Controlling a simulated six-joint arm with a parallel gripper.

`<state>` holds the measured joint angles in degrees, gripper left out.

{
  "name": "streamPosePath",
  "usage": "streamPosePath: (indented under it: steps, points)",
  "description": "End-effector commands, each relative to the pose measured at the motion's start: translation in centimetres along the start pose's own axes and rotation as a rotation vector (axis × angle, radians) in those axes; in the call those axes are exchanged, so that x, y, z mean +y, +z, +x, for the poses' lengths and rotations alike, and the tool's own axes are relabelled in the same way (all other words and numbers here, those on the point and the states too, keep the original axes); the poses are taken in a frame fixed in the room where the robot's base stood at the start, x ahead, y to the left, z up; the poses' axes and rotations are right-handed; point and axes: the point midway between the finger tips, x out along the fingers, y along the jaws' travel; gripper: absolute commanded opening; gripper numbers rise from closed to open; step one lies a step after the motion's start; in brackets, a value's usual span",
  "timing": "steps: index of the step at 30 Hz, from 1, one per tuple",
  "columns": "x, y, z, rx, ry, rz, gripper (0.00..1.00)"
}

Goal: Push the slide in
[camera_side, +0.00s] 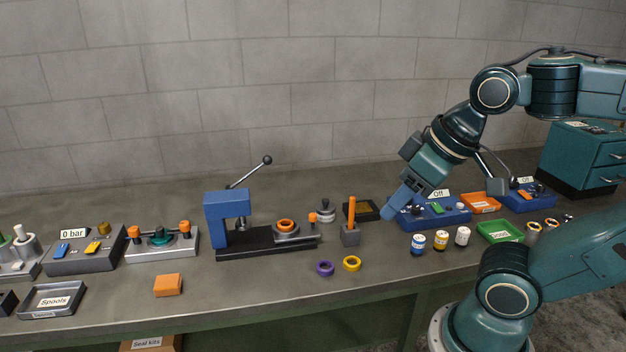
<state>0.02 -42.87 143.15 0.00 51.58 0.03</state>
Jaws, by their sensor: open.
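The blue bench press (228,215) stands mid-bench with its ram over the left part of a long black base (265,245). On the right part of that base sits what looks like the slide, a grey round carrier (290,238) holding an orange ring (286,225). A small orange-topped handle (312,217) stands at its right end. The carrier is out to the right, clear of the ram. My gripper (393,208) is open, well to the right of the slide, pointing down-left beside a blue control box. Its fingertips partly overlap the box, and contact cannot be told.
A grey block with an upright orange tool (350,235), a grey stacked part (326,210) and a black tray (362,209) stand between my gripper and the slide. Purple (325,268) and yellow (352,263) rings lie in front. The press lever (249,172) rises up-right.

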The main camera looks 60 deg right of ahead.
Motion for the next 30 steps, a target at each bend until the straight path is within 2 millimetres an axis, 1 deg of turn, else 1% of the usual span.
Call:
streamPosePath:
  steps: [5,8,11,17,23,30]
  points:
    - [0.2,-0.9,0.0,-0.014,0.005,0.020,0.43]
    - [0.5,-1.9,0.1,-0.030,0.011,0.043,0.43]
    - [0.9,-3.3,0.3,-0.055,0.021,0.078,0.43]
    - [2.2,-6.9,1.1,-0.108,0.042,0.163,0.43]
    - [3.9,-10.4,2.7,-0.164,0.065,0.253,0.43]
    - [6.4,-14.2,5.5,-0.230,0.091,0.361,0.43]
